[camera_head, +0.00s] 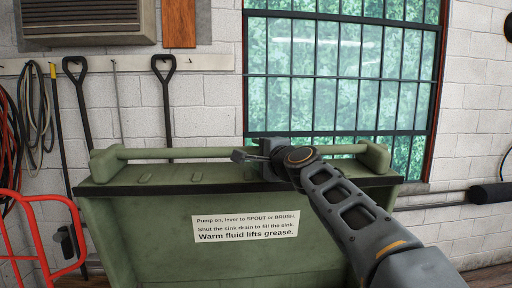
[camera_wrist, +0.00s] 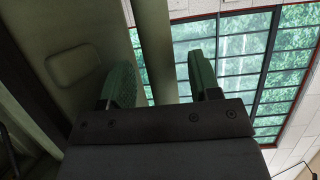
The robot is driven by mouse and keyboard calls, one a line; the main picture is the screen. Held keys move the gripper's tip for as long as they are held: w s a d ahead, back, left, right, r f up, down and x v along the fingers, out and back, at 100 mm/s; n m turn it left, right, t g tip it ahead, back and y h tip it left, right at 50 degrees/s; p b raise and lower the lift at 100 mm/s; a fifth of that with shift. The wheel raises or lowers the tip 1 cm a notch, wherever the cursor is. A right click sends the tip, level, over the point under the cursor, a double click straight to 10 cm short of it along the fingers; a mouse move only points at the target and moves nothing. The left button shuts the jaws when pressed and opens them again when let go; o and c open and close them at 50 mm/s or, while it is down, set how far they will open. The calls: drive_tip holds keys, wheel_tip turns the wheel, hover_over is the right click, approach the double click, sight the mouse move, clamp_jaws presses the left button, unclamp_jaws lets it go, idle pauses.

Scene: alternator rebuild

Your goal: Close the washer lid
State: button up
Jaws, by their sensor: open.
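The green washer lid (camera_head: 150,225) stands raised and upright, its broad face with a white label (camera_head: 245,226) towards me in the head view. A green handle bar (camera_head: 215,153) runs along its top edge between two end brackets. My gripper (camera_head: 250,153) is at the bar, right of its middle. In the wrist view my gripper (camera_wrist: 160,82) is open, and the bar (camera_wrist: 156,45) runs lengthwise between the two fingers. Whether either finger touches it, I cannot tell. The lid panel (camera_wrist: 80,40) lies left of the bar there. The washer's basin is not in view.
A barred window (camera_head: 340,75) and a white brick wall lie behind the lid. Shovels (camera_head: 165,100) and coiled hoses hang at the left. A red hand-truck frame (camera_head: 40,235) stands at the left edge. A dark roller on a bar (camera_head: 490,193) is at the right.

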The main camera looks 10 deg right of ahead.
drive_tip(key=shift+x, duration=1.2)
drive_tip(key=shift+c, duration=0.5)
clamp_jaws()
